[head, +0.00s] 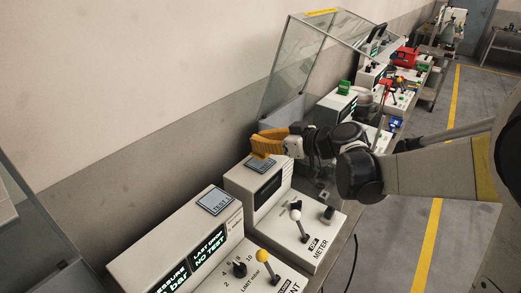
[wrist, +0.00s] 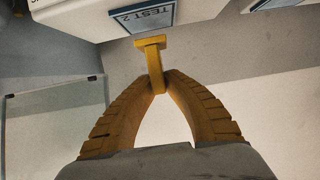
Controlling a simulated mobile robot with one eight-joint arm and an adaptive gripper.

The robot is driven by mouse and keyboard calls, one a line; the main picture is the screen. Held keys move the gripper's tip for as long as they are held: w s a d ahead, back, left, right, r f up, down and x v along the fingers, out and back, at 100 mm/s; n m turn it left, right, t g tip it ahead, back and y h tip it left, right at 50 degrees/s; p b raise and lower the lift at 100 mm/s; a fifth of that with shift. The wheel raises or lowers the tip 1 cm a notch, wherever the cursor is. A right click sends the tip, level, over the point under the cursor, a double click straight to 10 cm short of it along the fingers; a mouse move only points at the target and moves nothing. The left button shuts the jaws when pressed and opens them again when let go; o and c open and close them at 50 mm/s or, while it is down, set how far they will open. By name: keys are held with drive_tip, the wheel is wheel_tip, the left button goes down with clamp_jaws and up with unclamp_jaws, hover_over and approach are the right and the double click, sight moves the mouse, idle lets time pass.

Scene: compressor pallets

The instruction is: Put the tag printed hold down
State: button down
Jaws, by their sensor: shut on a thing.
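My gripper (wrist: 158,82) has ribbed yellow fingers that meet at the tips, shut on a small yellow T-shaped piece (wrist: 152,58). Its flat top bar sticks out past the fingertips. No print shows on it from this side, so I cannot tell whether it reads "hold". In the head view my gripper (head: 262,138) is above the farther white meter unit (head: 240,180), close to its blue-framed TEST 2 plate (head: 264,164). The TEST 2 plate also shows in the wrist view (wrist: 143,17), beyond the yellow piece.
A nearer white unit (head: 180,240) has a TEST 1 plate (head: 215,201), green-lit displays, a knob and a yellow-tipped lever (head: 262,255). A tilted clear guard (head: 315,60) stands behind my gripper. More benches with red and green items line the wall. The floor at right is open.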

wheel_tip(320, 180, down, 2)
drive_tip(key=shift+f+b, duration=0.25)
drive_tip(key=shift+b, duration=0.1)
drive_tip(key=shift+r, duration=0.15)
drive_tip(key=c, duration=1.9)
unclamp_jaws()
drive_tip(key=shift+f, duration=0.2)
drive_tip(key=o, duration=0.4)
drive_tip(key=shift+c, duration=0.2)
